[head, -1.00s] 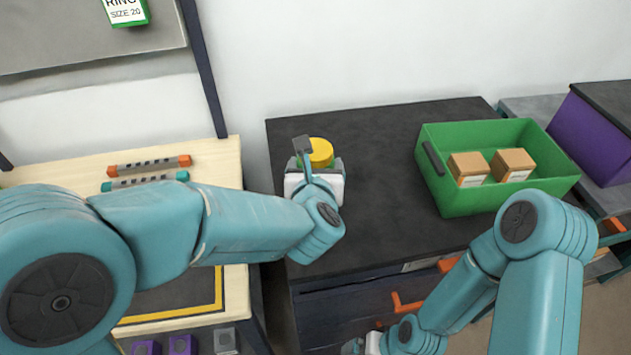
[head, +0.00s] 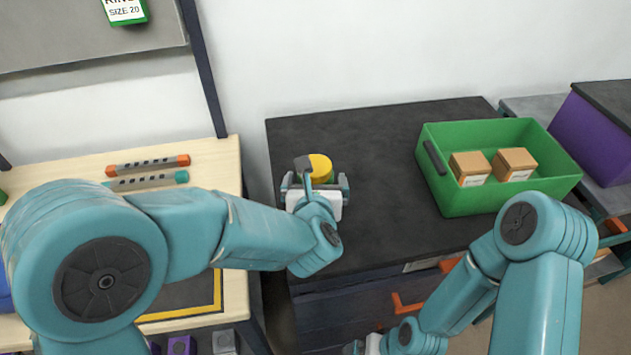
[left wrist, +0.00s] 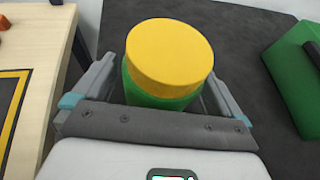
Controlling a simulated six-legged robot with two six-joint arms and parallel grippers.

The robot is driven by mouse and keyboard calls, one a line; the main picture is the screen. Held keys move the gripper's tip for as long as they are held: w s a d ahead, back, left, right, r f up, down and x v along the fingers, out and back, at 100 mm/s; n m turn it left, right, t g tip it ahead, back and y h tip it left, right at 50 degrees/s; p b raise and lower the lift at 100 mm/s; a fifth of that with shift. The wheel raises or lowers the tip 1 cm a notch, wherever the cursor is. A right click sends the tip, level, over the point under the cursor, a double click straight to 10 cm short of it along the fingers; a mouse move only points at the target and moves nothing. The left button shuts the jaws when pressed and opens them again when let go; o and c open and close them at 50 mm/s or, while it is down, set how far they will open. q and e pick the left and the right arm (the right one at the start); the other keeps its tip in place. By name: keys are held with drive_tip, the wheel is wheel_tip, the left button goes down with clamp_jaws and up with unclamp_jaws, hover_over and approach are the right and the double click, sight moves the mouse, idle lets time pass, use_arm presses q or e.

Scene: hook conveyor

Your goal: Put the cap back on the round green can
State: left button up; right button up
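The round green can (left wrist: 160,99) stands upright on the dark cabinet top, with the yellow cap (left wrist: 170,55) on top of it. The cap also shows in the head view (head: 320,167). My left gripper (head: 316,182) is at the can with its fingers spread, one on each side; in the left wrist view the fingers (left wrist: 158,88) appear apart from the can's sides. The can's lower part is hidden by the gripper body. My right gripper (head: 362,345) is low at the bottom edge of the head view, partly cut off, and its fingers are unclear.
A green bin (head: 455,200) with two brown boxes (head: 470,167) stands to the right on the dark cabinet top (head: 385,145). A wooden table (head: 215,155) with two rods lies to the left. The cabinet top between can and bin is clear.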

use_arm(q)
drive_tip(key=shift+r, duration=0.1)
drive_tip(key=shift+r+p, duration=0.15)
drive_tip(key=shift+p, duration=0.15)
drive_tip(key=b+v, duration=0.1)
drive_tip(key=v, duration=1.1)
